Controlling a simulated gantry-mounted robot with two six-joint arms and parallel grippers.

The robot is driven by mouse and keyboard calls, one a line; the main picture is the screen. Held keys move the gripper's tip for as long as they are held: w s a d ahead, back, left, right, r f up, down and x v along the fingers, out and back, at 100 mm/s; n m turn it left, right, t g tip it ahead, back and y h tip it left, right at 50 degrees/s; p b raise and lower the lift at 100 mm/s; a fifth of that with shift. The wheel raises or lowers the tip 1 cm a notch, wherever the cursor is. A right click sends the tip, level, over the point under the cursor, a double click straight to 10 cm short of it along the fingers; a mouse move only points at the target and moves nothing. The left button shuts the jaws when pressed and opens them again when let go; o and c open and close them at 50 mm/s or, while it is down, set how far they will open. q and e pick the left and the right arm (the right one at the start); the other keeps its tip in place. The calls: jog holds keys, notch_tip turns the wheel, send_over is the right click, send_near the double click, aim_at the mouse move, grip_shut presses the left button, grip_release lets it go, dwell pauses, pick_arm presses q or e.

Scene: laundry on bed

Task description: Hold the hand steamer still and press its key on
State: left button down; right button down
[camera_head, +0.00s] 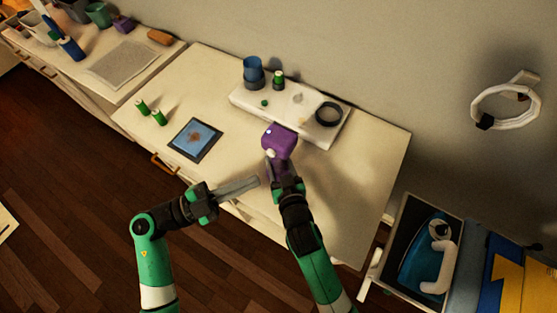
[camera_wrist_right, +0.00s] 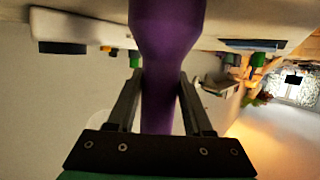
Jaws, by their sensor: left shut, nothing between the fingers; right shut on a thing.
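The hand steamer is a purple object (camera_head: 281,140) with a thick head and a narrower handle, held over the front part of the pale table (camera_head: 225,95). My right gripper (camera_head: 277,170) is shut on its handle; in the right wrist view the purple handle (camera_wrist_right: 160,105) stands between the two fingers. Small pale spots show on the steamer's near side, but I cannot tell which is the key. My left gripper (camera_head: 257,182) is shut and empty, its fingers pointing right toward the handle, just left of it and apparently apart from it.
A bin with a blue iron (camera_head: 422,260) stands lower right.

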pick_arm(q)
jog(key=shift+s+a, duration=0.2)
jog(key=shift+s, duration=0.25)
pick_arm(e)
jog(key=shift+c, duration=1.1)
grip_release()
